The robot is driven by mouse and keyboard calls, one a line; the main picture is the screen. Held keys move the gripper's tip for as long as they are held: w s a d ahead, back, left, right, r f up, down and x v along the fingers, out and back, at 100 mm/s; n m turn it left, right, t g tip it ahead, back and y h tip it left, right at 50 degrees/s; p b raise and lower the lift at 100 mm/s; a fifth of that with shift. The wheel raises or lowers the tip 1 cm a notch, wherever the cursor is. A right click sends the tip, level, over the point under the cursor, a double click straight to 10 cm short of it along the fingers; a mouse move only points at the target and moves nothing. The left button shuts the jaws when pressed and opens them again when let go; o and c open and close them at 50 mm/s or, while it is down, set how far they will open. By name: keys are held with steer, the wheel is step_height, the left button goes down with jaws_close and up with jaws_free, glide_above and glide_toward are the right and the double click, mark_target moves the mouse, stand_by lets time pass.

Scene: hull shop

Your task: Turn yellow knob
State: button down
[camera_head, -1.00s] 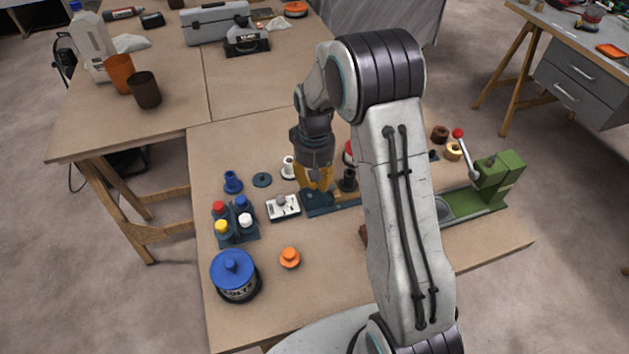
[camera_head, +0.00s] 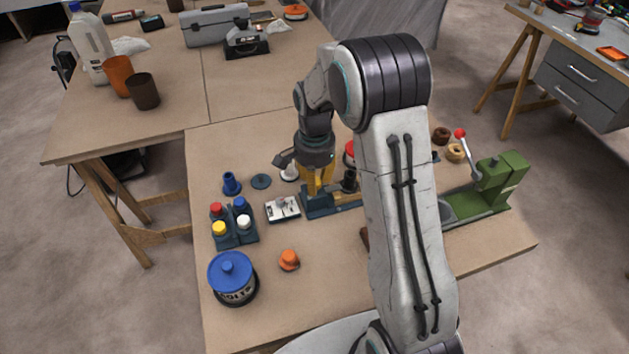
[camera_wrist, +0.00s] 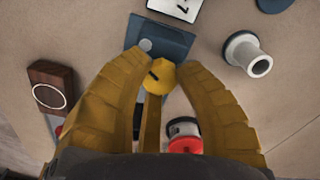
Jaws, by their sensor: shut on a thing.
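The yellow knob (camera_wrist: 160,76) has a dark mark on its top and sits on a blue base (camera_wrist: 172,42) in the wrist view. The blue base (camera_head: 318,201) also shows in the head view, below my gripper (camera_head: 317,186). There the fingers and wrist hide the knob. In the wrist view my gripper (camera_wrist: 162,68) points down, with its yellow fingers on both sides of the knob, shut on it.
A white switch box (camera_head: 283,208) stands just left of the base. A white spool (camera_wrist: 247,54) and a red-topped part (camera_wrist: 184,138) are close by. A green press (camera_head: 490,188) stands at right. Bare tabletop lies in front, around an orange knob (camera_head: 289,260).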

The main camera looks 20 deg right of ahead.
steer(key=m, duration=0.4)
steer(key=shift+s+f+m, duration=0.15)
steer(key=shift+m, duration=0.55)
steer(key=c, duration=0.9)
jaws_free()
steer(key=shift+o, duration=0.2)
steer(key=shift+r, duration=0.25)
step_height(320, 180, up, 12)
steer(key=shift+f, duration=0.15)
